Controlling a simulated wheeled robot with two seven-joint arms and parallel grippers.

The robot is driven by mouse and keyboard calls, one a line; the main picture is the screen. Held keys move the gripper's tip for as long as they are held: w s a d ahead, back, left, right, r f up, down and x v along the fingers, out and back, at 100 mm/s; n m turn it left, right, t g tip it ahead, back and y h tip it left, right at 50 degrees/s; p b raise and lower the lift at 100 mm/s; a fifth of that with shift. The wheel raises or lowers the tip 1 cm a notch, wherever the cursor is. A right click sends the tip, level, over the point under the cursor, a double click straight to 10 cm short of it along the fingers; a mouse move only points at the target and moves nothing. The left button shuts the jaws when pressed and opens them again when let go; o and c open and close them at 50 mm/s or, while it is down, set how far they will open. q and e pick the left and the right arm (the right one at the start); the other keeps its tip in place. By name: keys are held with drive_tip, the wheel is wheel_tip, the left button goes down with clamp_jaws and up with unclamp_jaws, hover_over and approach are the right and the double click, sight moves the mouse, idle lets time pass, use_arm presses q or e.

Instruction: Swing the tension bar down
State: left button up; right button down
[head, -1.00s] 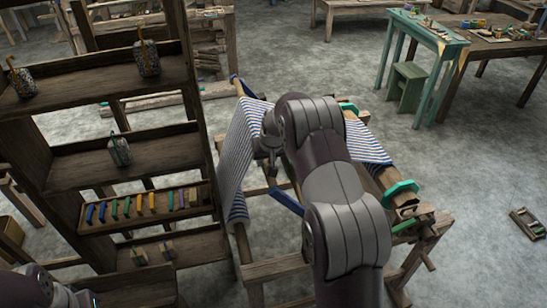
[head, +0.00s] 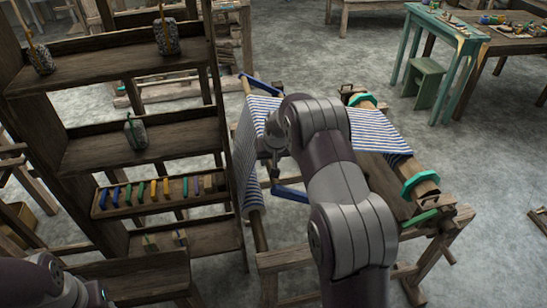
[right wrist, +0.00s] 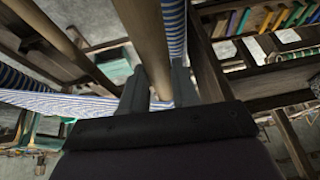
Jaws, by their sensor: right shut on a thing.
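The wooden loom (head: 283,262) stands right of the shelf, with blue-and-white striped cloth (head: 375,130) across it. The cloth hangs down on the loom's left side. A blue arm of the tension bar (head: 290,193) shows near the front, and another blue arm (head: 262,84) at the back. My right gripper (head: 272,172) is at the loom's left side, partly hidden by my own arm. In the right wrist view its fingers (right wrist: 160,88) are shut on the round wooden tension bar (right wrist: 143,35), with striped cloth close by. My left gripper is out of view.
A teal wheel (head: 420,184) is at the loom's right. A green table (head: 445,30) and stool (head: 424,80) stand farther back, with clear floor between.

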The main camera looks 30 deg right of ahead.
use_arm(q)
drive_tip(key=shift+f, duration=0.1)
use_arm(e)
drive_tip(key=shift+s+a+f, duration=0.35)
drive_tip(key=shift+a+f, duration=0.2)
drive_tip(key=shift+f, duration=0.25)
drive_tip(key=c, duration=1.1)
unclamp_jaws()
drive_tip(key=shift+c, duration=0.2)
drive_tip(key=o, duration=0.3)
drive_tip(key=shift+w+a, duration=0.2)
drive_tip(key=shift+a, duration=0.1)
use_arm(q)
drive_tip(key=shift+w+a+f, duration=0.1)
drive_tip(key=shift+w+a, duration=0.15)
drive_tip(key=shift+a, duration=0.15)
use_arm(e)
drive_tip(key=shift+w+r, duration=0.4)
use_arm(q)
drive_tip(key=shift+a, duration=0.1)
use_arm(e)
drive_tip(key=shift+d+r, duration=0.1)
drive_tip(key=shift+d, duration=0.05)
